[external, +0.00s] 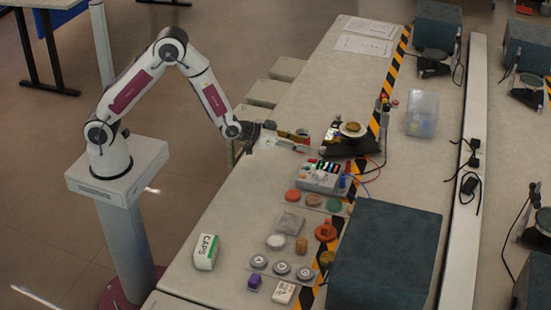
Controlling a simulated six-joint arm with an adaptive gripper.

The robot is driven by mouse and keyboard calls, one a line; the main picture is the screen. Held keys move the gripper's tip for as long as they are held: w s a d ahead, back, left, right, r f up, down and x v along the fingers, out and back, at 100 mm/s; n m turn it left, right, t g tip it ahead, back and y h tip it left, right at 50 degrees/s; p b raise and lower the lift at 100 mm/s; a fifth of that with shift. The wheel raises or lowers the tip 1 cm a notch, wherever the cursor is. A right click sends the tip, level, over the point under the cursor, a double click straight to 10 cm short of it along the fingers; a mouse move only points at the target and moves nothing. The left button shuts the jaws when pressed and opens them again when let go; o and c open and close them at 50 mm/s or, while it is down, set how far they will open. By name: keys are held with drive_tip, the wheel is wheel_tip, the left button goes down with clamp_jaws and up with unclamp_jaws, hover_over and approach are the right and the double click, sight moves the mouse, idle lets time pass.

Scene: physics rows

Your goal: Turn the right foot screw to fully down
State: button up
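A dark instrument (336,148) with a round tan-topped disc (353,129) stands on the bench to the right of my gripper, beside the striped tape. It looks like the apparatus with the foot screws, but the right foot screw is too small to make out. My gripper (304,141) reaches out level from the left, its tips close to the instrument's left side. I cannot tell whether the tips touch it or whether the fingers are open or shut.
An electronics box (318,180) with coloured parts and wires sits just in front of the instrument. Coloured discs (293,195), a CAPS box (206,252) and a large dark block (385,262) lie nearer. A clear bin (422,113) stands behind right. The bench's far left is mostly clear.

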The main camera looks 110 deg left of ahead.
drive_tip(key=s+d+r+m+h, duration=0.1)
drive_tip(key=s+d+r+h, duration=0.1)
drive_tip(key=d+r, duration=0.4)
drive_tip(key=s+d+r+m+h, duration=0.2)
drive_tip(key=s+d+r, duration=0.2)
drive_tip(key=d+r, duration=0.2)
drive_tip(key=shift+d+g, duration=0.3)
drive_tip(key=shift+d, duration=0.35)
idle(0.3)
drive_tip(key=shift+w, duration=0.1)
drive_tip(key=n+y, duration=0.4)
drive_tip(key=y, duration=0.2)
approach(322, 148)
drive_tip(key=shift+w+a, duration=0.15)
drive_tip(key=shift+a, duration=0.4)
drive_tip(key=shift+w+f+h, duration=0.1)
drive_tip(key=shift+h, duration=0.2)
drive_tip(key=shift+x, duration=3.75)
